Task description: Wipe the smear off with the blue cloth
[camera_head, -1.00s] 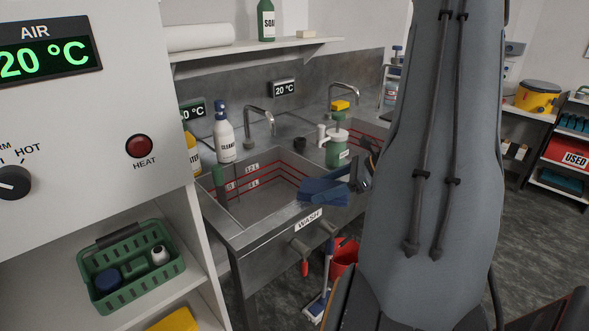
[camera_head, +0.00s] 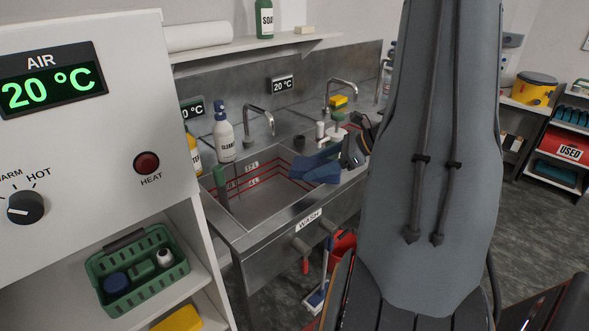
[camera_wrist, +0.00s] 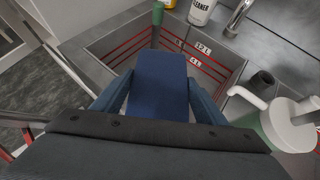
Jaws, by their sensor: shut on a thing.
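The blue cloth (camera_head: 316,168) is a folded dark-blue pad, held over the right part of the wash sink (camera_head: 262,232). My gripper (camera_head: 338,158) is shut on it. In the wrist view the cloth (camera_wrist: 158,88) sticks out ahead between the two blue-grey fingers of my gripper (camera_wrist: 158,100), with the sink basin beyond and below it. I cannot tell whether the cloth touches any surface. I cannot make out a smear in either view; the cloth and my arm hide part of the sink area.
A cleaner bottle (camera_head: 224,138) stands at the sink's back left. A green pump bottle (camera_wrist: 280,122) stands close to the right of my gripper. A faucet (camera_head: 258,118) rises behind the basin. A cabinet with a heat button (camera_head: 147,162) stands at the left.

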